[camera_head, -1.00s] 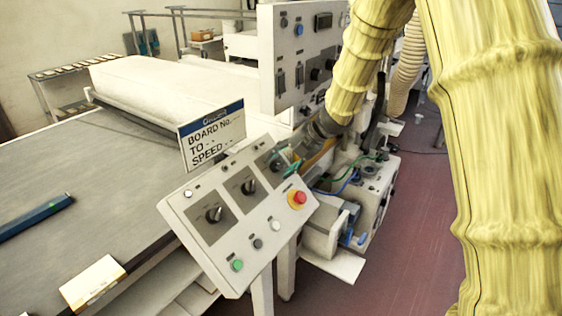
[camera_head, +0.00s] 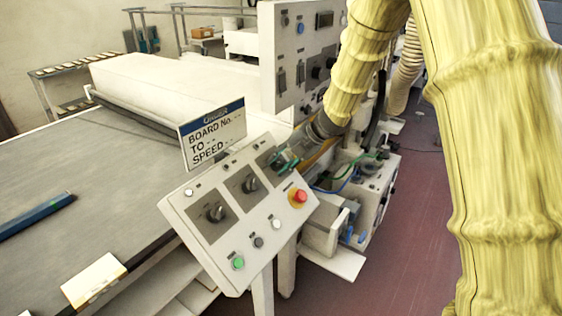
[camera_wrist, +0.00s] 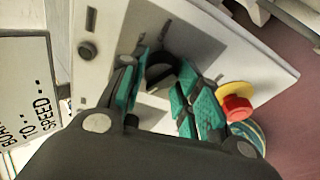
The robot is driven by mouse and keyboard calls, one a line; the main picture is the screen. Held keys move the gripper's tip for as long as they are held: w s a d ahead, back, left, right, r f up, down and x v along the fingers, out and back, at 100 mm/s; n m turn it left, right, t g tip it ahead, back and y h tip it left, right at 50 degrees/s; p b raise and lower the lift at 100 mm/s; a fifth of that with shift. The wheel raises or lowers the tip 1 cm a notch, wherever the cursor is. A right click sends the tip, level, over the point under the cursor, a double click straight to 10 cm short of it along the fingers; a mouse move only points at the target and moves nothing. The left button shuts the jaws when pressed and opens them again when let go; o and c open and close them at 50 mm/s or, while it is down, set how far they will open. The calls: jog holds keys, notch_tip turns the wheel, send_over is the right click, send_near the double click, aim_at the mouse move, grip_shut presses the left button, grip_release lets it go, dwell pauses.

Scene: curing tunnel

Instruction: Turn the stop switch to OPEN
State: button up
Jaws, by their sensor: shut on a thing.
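The sloped white control panel (camera_head: 222,262) has three dark rotary switches in a row. The left switch (camera_head: 215,213) and the middle switch (camera_head: 249,184) stand free. My gripper (camera_head: 283,163) is at the upper right switch, which it mostly hides in the head view. In the wrist view, the dark knob of that switch (camera_wrist: 159,72) shows between the green-padded fingers of my gripper (camera_wrist: 163,88). The fingers are shut on the knob. The switch labels are too small to read, so its position cannot be told.
A red emergency button (camera_head: 298,196) on a yellow base sits close to the gripper, at the panel's right edge; it also shows in the wrist view (camera_wrist: 236,106). A sign board (camera_head: 212,137) stands behind the panel. A green button (camera_head: 237,263) is low on the panel.

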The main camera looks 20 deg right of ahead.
jog(key=m+p, duration=0.4)
jog(key=shift+r+y, duration=0.2)
jog(key=shift+y, duration=0.1)
jog(key=shift+d+f+m+t+y+p, duration=0.15)
jog(key=shift+m+t+p, duration=0.1)
jog(key=shift+m+p, duration=0.65)
jog(key=shift+a+f+m+t+y+p, duration=0.2)
jog(key=shift+m+p, duration=0.3)
jog(key=shift+m, duration=0.8)
jog(key=shift+r, duration=0.1)
jog(key=o, duration=1)
jog(key=shift+d+r, duration=0.1)
jog(key=shift+d, duration=0.1)
jog(key=v, duration=1.2)
jog(key=shift+s, duration=0.15)
